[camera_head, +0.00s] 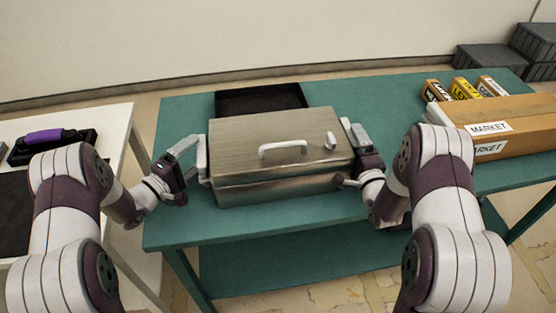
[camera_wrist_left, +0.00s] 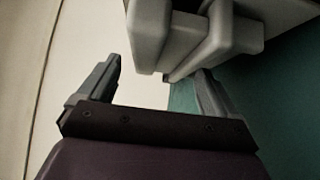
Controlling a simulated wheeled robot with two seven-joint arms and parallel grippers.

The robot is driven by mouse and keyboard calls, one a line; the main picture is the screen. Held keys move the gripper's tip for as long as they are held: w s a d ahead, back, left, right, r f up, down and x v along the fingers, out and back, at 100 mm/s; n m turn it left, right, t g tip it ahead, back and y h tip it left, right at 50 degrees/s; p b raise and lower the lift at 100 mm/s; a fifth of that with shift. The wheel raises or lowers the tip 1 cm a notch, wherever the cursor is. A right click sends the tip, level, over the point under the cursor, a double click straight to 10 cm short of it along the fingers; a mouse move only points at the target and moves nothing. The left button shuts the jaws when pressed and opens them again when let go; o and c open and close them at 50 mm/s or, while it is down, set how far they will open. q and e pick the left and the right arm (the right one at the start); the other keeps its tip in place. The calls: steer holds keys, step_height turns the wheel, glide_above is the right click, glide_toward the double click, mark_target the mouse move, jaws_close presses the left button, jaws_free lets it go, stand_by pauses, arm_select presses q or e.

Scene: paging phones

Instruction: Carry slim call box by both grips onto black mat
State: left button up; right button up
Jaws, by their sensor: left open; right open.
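The slim call box (camera_head: 265,170) is a brushed-metal case with a white handle on its lid, standing on the green table. Its left grip (camera_head: 203,160) is white and juts from its left side; the right grip is mostly hidden by my right gripper. My left gripper (camera_head: 184,168) is open beside the left grip; in the left wrist view a pale grip (camera_wrist_left: 185,40) shows ahead of the open fingers (camera_wrist_left: 155,90). My right gripper (camera_head: 345,155) is open at the box's right side.
A cardboard carton marked MARKET (camera_head: 515,108) and several small boxes (camera_head: 463,88) stand on the green table (camera_head: 380,90) at the right. A white table (camera_head: 115,130) at the left holds a dark device with a purple handset (camera_head: 42,137).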

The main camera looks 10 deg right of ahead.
arm_select(q)
steer(key=shift+w+d, duration=0.35)
steer(key=shift+w, duration=0.05)
arm_select(e)
steer(key=shift+w+a, duration=0.1)
steer(key=shift+w, duration=0.45)
arm_select(q)
jaws_close()
arm_select(e)
jaws_close()
